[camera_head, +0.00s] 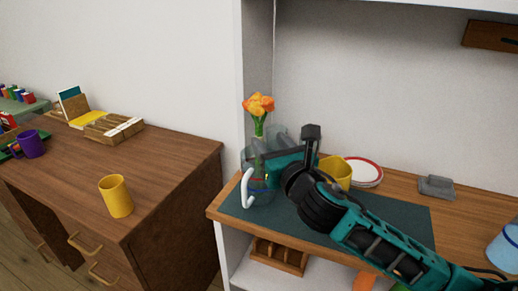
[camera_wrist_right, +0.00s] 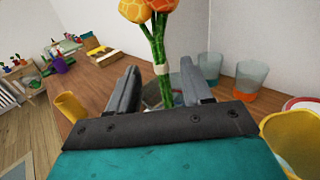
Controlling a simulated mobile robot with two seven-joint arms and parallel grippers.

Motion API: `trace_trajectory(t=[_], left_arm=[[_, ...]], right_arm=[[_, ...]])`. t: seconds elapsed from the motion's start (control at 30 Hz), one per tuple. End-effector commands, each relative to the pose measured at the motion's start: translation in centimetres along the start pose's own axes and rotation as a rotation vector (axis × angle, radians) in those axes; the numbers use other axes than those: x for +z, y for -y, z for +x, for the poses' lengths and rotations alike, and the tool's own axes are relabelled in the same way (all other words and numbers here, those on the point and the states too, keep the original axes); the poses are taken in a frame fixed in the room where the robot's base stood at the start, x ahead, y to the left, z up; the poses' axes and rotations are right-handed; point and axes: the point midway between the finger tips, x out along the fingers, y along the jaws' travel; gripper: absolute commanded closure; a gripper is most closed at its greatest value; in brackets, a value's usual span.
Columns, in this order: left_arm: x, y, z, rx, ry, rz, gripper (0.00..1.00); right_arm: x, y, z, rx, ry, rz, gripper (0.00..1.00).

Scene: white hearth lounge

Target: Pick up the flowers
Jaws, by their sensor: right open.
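The flowers (camera_head: 259,104) are orange blooms on green stems, standing upright in a clear vessel (camera_head: 262,186) on the dark mat at the left end of the wooden counter. The right wrist view shows the blooms (camera_wrist_right: 148,9) at the top edge and the stems, with a pale band, running down between my fingers. My right gripper (camera_wrist_right: 160,84) is open, one finger on either side of the stems. Whether a finger touches them I cannot tell. In the head view its teal body hides part of the vessel. My left gripper is out of view.
A yellow mug (camera_head: 338,172) and a red-rimmed plate (camera_head: 367,171) stand right of the vessel. Glasses (camera_wrist_right: 250,80) stand behind. A white wall panel rises close by on the left. The desk (camera_head: 165,165) holds another yellow mug (camera_head: 116,197).

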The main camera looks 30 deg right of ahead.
Motion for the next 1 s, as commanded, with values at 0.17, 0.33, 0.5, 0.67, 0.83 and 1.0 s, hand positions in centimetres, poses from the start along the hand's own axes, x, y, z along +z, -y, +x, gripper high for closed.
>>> trace_trajectory(t=[0.17,0.33,0.5,0.67,0.83,1.0], left_arm=[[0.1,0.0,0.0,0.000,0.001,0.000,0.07],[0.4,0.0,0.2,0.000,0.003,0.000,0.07],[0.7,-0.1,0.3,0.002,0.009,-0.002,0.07],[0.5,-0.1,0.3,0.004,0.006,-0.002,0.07],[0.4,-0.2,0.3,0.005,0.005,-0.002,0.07],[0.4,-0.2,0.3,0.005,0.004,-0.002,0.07]], right_arm=[[0.0,0.0,1.5,0.001,-0.001,0.002,0.50],[-0.3,-0.1,3.2,-0.001,-0.001,0.006,0.50],[-0.4,-0.1,5.7,0.000,-0.001,0.005,0.50],[-0.3,-0.2,6.7,0.001,-0.001,0.003,0.50],[-0.4,-0.2,6.7,0.002,-0.002,0.003,0.50],[-0.4,-0.2,6.7,0.002,-0.002,0.003,0.63]])
